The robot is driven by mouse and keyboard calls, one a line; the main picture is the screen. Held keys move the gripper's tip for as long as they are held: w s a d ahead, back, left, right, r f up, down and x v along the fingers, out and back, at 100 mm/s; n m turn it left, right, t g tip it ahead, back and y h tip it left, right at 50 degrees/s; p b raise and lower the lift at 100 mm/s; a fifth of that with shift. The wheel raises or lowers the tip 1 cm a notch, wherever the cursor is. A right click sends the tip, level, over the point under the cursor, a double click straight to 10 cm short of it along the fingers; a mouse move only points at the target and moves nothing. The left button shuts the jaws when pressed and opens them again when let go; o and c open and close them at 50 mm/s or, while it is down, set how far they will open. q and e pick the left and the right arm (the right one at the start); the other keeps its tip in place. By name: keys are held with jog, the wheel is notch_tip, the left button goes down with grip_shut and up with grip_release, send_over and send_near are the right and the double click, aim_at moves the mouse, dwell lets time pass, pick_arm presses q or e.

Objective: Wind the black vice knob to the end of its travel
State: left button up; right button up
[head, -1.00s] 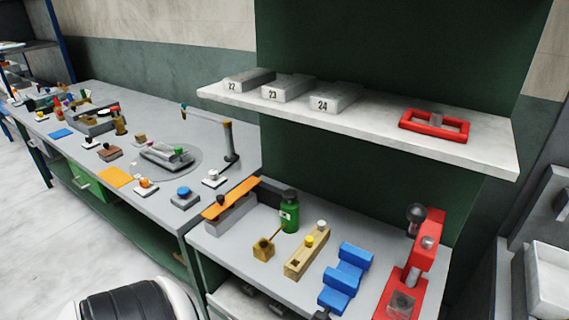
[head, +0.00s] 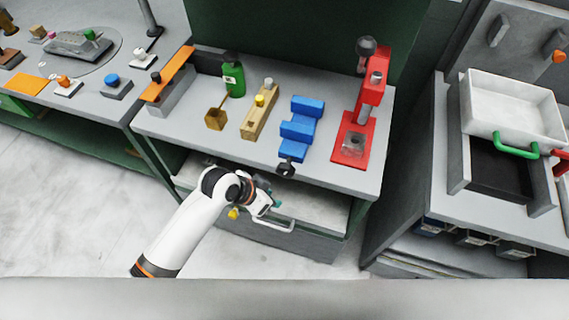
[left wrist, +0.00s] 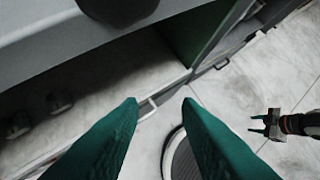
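The blue vice (head: 300,128) stands on the grey bench top in the head view. Its black knob (head: 286,170) sticks out at the bench's front edge. A dark round shape, probably this knob (left wrist: 118,8), is cut off by the top of the left wrist view. My left gripper (head: 272,207) is below and slightly left of the knob, in front of the bench, apart from it. In the left wrist view its green fingers (left wrist: 160,104) are spread with nothing between them. My right gripper (left wrist: 258,124) shows small at the right, its fingers apart and empty.
A drawer (head: 320,240) with a light handle is pulled out below the bench, close to my left gripper. A red press (head: 352,145) stands right of the vice, a wooden block (head: 256,120) left of it. A white tray (head: 510,105) is further right.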

pick_arm(q)
jog(key=s+d+r+m+g+h, duration=0.15)
jog(key=d+r+m, duration=0.4)
jog(key=r, duration=0.55)
jog(key=m+g+y, duration=0.3)
jog(key=m, duration=0.3)
send_near(285, 165)
jog(key=p+x, duration=0.2)
jog(key=x, duration=0.7)
jog(key=shift+f, duration=0.15)
jog(key=shift+s+d+f, duration=0.1)
jog(key=shift+d+f, duration=0.1)
jog(key=shift+f, duration=0.3)
